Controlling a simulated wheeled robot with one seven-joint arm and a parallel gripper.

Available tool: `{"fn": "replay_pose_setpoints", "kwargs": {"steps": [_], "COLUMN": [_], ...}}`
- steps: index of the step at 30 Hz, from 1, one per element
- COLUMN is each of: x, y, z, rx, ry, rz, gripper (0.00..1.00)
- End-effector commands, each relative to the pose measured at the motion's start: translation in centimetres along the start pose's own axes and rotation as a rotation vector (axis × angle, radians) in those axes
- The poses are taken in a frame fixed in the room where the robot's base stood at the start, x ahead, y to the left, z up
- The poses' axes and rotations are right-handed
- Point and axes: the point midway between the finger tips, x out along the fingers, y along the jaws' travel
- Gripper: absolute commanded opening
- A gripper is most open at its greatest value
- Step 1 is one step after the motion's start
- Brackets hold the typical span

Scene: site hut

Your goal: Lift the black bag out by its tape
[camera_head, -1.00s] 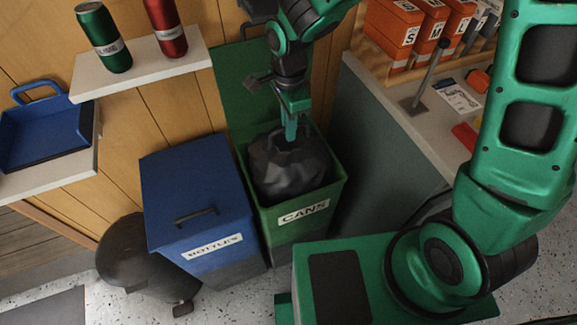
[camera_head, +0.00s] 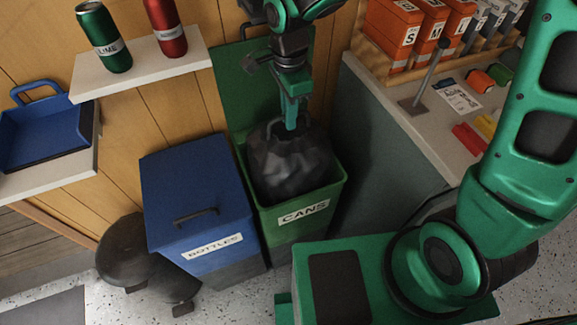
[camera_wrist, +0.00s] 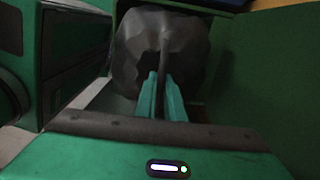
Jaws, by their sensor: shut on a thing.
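The black bag (camera_head: 287,168) sits in the green bin (camera_head: 318,212) labelled CANS, its top bulging at about the rim. Its dark tape (camera_head: 273,137) stands up as a loop at the top of the bag. My gripper (camera_head: 290,126) points down over the bag and is shut on the tape. In the wrist view the gripper fingers (camera_wrist: 160,98) close around the dark tape (camera_wrist: 163,48), with the bag (camera_wrist: 138,48) just beyond. The bag's lower part is hidden inside the bin.
The bin's raised green lid (camera_head: 238,85) stands behind it. A closed blue BOTTLES bin (camera_head: 190,185) is directly left. A worktop (camera_head: 400,118) with orange boxes is on the right. A shelf (camera_head: 150,65) holds a green can (camera_head: 103,38) and a red can (camera_head: 166,28). A dark rounded object (camera_head: 128,250) stands on the floor.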

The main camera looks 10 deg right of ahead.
Motion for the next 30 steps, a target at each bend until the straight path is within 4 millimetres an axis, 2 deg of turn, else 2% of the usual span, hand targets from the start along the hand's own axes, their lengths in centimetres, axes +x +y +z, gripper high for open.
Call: {"fn": "replay_pose_setpoints", "kwargs": {"steps": [19,30], "x": [-4.2,-4.7], "y": [-0.1,0.0], "z": [0.0,0.0], "rx": [0.000,0.000], "ry": [-0.001,0.000], "rz": [-0.004,-0.001], "gripper": [0.00,0.00]}}
